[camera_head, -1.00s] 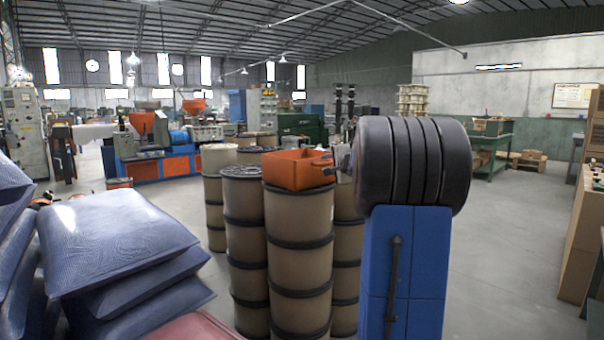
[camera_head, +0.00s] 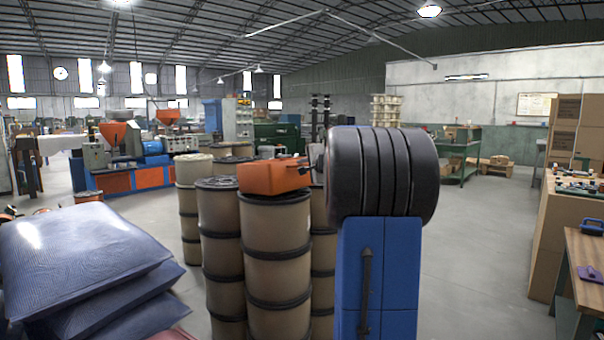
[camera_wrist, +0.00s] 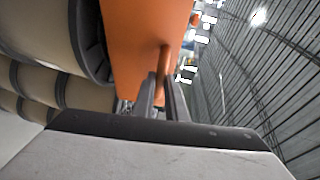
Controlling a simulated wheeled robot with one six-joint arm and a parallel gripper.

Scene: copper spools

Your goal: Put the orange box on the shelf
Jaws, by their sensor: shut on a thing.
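The orange box (camera_head: 268,178) is in the head view, just left of my arm's dark end and in front of or over the top of a spool stack. I cannot tell if it touches the spool. My gripper (camera_head: 312,165) is mostly hidden behind my arm there. In the wrist view, the two fingers of my gripper (camera_wrist: 163,92) are closed on a thin part of the orange box (camera_wrist: 135,45), which fills the upper middle. No shelf for the box is clearly identifiable in these views.
Tall stacks of copper spools (camera_head: 275,245) stand directly under and beside the box. Blue sacks (camera_head: 80,255) are piled at lower left. A workbench (camera_head: 585,265) and cardboard boxes (camera_head: 540,240) stand at right. Open floor (camera_head: 480,260) lies between.

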